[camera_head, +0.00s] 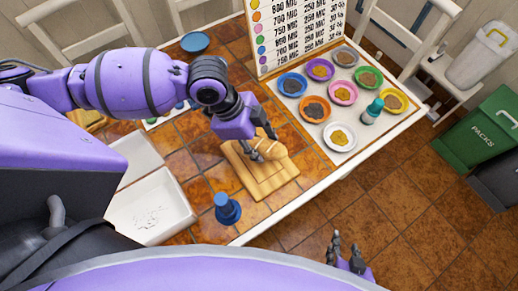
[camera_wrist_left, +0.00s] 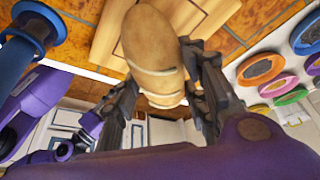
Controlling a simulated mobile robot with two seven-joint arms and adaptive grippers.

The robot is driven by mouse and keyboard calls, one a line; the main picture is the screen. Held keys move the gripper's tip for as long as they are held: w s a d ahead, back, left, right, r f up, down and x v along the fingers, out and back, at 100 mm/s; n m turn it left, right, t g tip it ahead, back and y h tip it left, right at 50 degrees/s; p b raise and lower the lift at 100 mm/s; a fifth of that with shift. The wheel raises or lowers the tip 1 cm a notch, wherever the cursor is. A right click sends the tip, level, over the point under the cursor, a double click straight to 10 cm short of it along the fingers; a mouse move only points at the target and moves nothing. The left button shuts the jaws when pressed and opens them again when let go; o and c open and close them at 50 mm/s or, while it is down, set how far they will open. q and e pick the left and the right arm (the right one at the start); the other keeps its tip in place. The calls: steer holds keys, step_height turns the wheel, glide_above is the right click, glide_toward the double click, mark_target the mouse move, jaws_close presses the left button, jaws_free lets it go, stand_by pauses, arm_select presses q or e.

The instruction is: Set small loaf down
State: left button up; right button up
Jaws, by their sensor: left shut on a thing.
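The small loaf (camera_head: 274,150) is tan with pale score lines. My left gripper (camera_head: 262,147) is shut on it over the wooden board (camera_head: 262,184). In the left wrist view the loaf (camera_wrist_left: 150,45) sits between the two dark fingers (camera_wrist_left: 165,95), with the board (camera_wrist_left: 105,38) behind it. I cannot tell whether the loaf touches the board. The gripper hides part of the loaf in the head view. My right gripper (camera_head: 346,250) is away from the table at the bottom, with its fingers apart and nothing between them.
A blue stamp-like tool (camera_head: 227,210) stands left of the board. Several coloured bowls (camera_head: 340,137) fill the white tray at right, beside a teal-topped shaker (camera_head: 372,110). A price board (camera_head: 290,35) stands behind. A white box (camera_head: 150,208) is at left. Bare tiles lie around the board.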

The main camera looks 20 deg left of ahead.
mark_target(259, 151)
arm_select(q)
steer(key=shift+f, duration=1.9)
steer(key=shift+f, duration=0.1)
steer(key=o, duration=1.3)
steer(key=v, duration=1.2)
steer(key=shift+d, duration=0.1)
